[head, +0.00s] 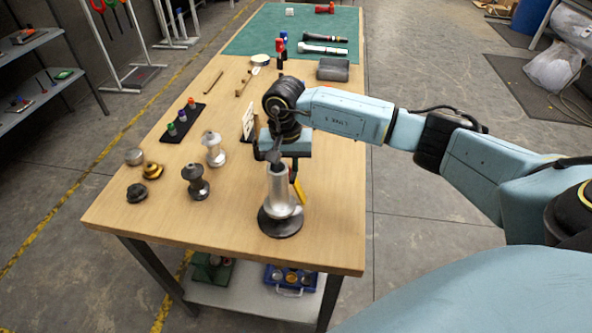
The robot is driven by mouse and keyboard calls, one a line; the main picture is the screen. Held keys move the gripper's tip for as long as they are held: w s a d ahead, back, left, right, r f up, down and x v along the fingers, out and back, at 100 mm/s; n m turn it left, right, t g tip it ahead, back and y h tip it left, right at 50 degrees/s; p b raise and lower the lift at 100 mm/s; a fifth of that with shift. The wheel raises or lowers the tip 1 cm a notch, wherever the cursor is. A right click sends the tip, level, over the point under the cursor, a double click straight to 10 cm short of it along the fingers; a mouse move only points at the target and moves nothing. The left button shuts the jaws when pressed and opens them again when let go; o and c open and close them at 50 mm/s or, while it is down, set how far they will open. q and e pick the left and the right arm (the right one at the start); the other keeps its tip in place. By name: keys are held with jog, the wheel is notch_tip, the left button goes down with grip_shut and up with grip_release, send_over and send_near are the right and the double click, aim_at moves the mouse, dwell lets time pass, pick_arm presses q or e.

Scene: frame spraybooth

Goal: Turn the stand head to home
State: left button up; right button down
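The stand (281,196) is near the front of the wooden table, with a silver column on a round dark base (281,222). It looks upright. A small dark grey piece at its top, perhaps the stand head, sits against my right gripper (276,157). My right arm reaches in from the right, and its gripper is just above the column. The fingers are small and partly hidden, so I cannot tell whether they are open, or shut on the head. The head's turn angle and any home mark are not readable. My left gripper is out of view.
Metal spindle-like parts (195,183) and small knobs (136,193) stand left of the stand. A black strip with coloured pieces (183,124) lies behind them. A small white card (248,122) is close behind the gripper. A green mat (250,42) with tools covers the far end.

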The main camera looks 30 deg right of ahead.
jog(key=shift+d, duration=0.1)
jog(key=c, duration=1.2)
grip_release()
jog(key=shift+s, duration=0.1)
notch_tip(320, 180, up, 14)
jog(key=shift+f, duration=0.25)
jog(key=shift+f, duration=0.1)
